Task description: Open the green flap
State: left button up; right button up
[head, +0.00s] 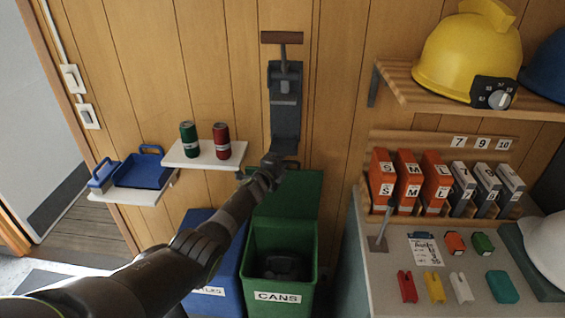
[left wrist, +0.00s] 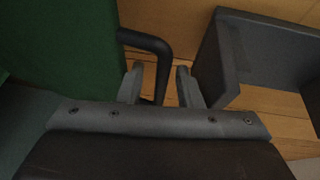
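The green flap (head: 296,194) stands raised at the back of the green bin labelled CANS (head: 279,297), and the bin's mouth is uncovered. In the left wrist view the flap (left wrist: 55,45) fills the upper left. A dark bent handle (left wrist: 150,43) comes from the flap's edge and runs down between my fingertips. My left gripper (left wrist: 160,85) is open around this handle, with a gap showing on both sides. In the head view my left gripper (head: 272,163) is at the flap's top edge, and its fingers are hard to make out. My right gripper is not in view.
A grey wall-mounted can crusher (head: 286,100) hangs just above my left gripper. A blue bin (head: 207,225) stands left of the green one. A white shelf (head: 200,157) holds a green can (head: 188,139) and a red can (head: 221,141). A workbench (head: 385,285) stands right.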

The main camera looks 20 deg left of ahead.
pick_arm(q)
jog(key=s+a+r+p, duration=0.1)
jog(key=s+a+p, duration=0.1)
jog(key=s+p, duration=0.7)
jog(key=shift+s+r+p, duration=0.2)
jog(key=shift+s+p, duration=0.15)
jog(key=shift+s, duration=3.75)
